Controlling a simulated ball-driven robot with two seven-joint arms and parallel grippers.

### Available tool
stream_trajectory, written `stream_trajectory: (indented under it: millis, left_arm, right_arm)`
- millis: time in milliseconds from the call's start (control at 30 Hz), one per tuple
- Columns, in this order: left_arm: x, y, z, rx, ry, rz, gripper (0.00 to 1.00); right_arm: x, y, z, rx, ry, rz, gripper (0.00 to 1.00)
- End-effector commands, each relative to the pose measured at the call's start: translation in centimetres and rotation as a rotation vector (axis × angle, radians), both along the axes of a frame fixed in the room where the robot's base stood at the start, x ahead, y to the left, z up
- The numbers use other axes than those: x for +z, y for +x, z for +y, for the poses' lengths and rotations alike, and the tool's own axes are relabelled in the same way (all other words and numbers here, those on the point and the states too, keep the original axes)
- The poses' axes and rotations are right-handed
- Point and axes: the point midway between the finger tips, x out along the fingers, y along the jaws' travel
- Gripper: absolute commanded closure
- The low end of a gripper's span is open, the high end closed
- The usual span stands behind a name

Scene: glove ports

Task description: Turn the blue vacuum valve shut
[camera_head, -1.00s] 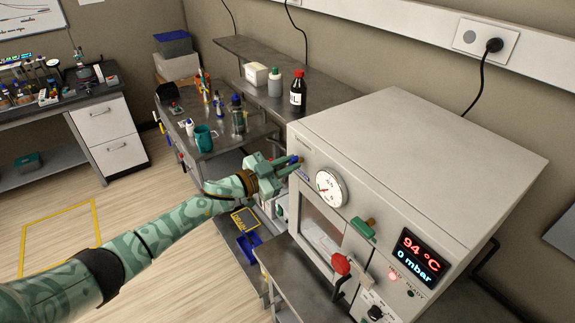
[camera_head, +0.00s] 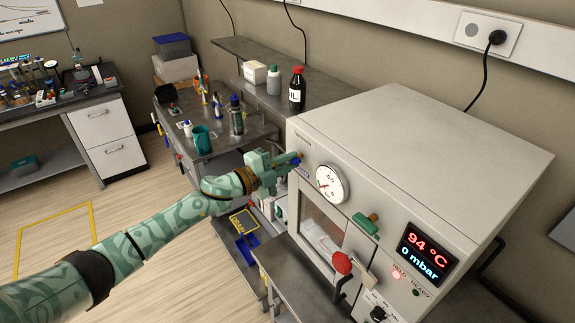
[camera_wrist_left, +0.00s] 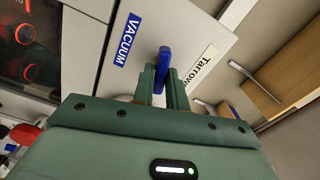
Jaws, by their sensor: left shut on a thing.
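The blue vacuum valve (camera_wrist_left: 163,60) sits on the front of the white vacuum oven (camera_head: 430,150), beside the blue VACUUM label (camera_wrist_left: 126,41). My left gripper (camera_wrist_left: 162,84) has its two green fingers on either side of the valve's blue handle and is shut on it. In the head view my left gripper (camera_head: 290,163) reaches the oven's upper left front corner, and the blue handle shows only slightly past the fingers. A dial gauge (camera_head: 330,184) is to the right of the valve. My right gripper does not show.
A green handle (camera_head: 365,224), a red-knobbed latch (camera_head: 342,263) and a display reading 94 °C and 0 mbar (camera_head: 424,253) are on the oven front. A bench (camera_head: 225,138) with bottles and a teal mug (camera_head: 201,139) stands behind my arm. Open floor lies left.

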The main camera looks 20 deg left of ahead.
Motion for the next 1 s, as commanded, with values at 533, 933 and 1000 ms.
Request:
stream_trajectory:
  millis: [533,933,1000]
  left_arm:
    - [-0.3,0.0,0.0,-0.001,0.206,-0.159,1.00]
    - [-0.3,0.0,0.0,0.000,0.220,-0.169,1.00]
    - [-0.3,0.0,0.0,0.000,0.220,-0.169,1.00]
  right_arm:
    - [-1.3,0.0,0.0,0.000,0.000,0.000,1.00]
    - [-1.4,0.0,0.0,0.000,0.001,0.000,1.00]
    - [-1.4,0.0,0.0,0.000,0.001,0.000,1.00]
